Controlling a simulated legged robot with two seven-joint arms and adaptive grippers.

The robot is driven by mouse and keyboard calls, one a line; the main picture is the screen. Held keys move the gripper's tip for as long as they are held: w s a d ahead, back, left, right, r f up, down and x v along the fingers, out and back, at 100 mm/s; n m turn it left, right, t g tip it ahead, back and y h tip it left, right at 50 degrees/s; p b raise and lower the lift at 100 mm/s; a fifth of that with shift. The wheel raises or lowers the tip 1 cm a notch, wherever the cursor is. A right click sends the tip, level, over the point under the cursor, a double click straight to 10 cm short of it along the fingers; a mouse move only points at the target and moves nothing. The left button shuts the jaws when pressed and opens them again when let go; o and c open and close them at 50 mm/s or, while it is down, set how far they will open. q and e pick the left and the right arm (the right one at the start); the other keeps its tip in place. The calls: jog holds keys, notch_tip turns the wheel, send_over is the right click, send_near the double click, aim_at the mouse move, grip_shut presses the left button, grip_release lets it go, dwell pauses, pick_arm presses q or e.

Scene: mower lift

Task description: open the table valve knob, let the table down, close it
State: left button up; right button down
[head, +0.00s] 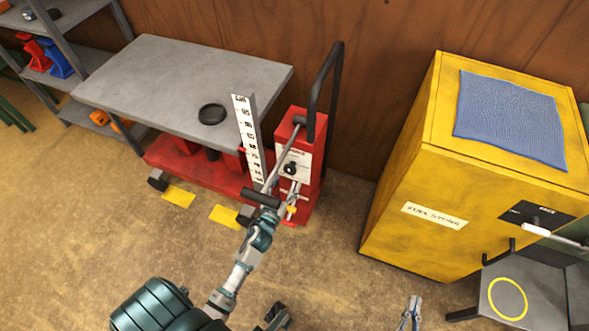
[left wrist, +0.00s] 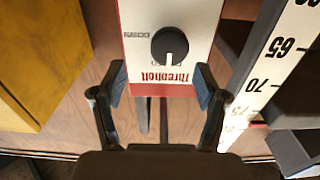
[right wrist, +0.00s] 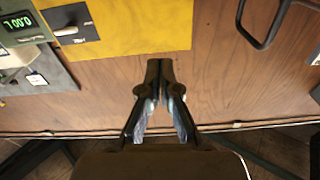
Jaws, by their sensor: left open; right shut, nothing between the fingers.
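The black valve knob (head: 291,168) sits on the white panel of the red pump column (head: 313,190). In the left wrist view the knob (left wrist: 169,46) shows upside down, its white mark pointing to the bottom of the picture. My left gripper (left wrist: 160,84) is open in front of the panel, its fingers apart on either side and short of the knob. The grey-topped lift table (head: 180,85) stands raised beside a white scale (head: 246,135). My right gripper (head: 412,303) is shut and empty, low in the head view; it also shows in the right wrist view (right wrist: 159,65).
A yellow cabinet (head: 400,195) with a blue cloth (head: 510,117) stands to the right. A black push handle (head: 325,85) rises above the column. A black T-grip lever (head: 262,197) lies close to my left wrist. A black disc (head: 212,114) is on the tabletop. Shelves (head: 85,58) stand at left.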

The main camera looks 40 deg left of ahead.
aim_at(288, 171)
pick_arm(q)
jog(key=w+a, duration=0.1)
jog(key=w, duration=0.1)
jog(key=w+a, duration=0.1)
jog(key=w, duration=0.1)
jog(key=w+a, duration=0.1)
jog(key=shift+w+a+f+b, duration=0.2)
jog(key=shift+w+f+b, duration=0.15)
jog(key=shift+w, duration=0.15)
jog(key=shift+d+r, duration=0.25)
jog(key=shift+d, duration=0.45)
jog(key=shift+c, duration=1)
jog(key=shift+r, duration=0.1)
jog(key=c, duration=0.8)
jog(key=shift+a, duration=0.25)
jog(key=shift+c, duration=0.7)
jog(key=shift+a+f, duration=0.2)
pick_arm(e)
jog(key=shift+s+a+r+t, duration=0.15)
jog(key=shift+a+r+t, duration=0.7)
jog(key=shift+r, duration=0.3)
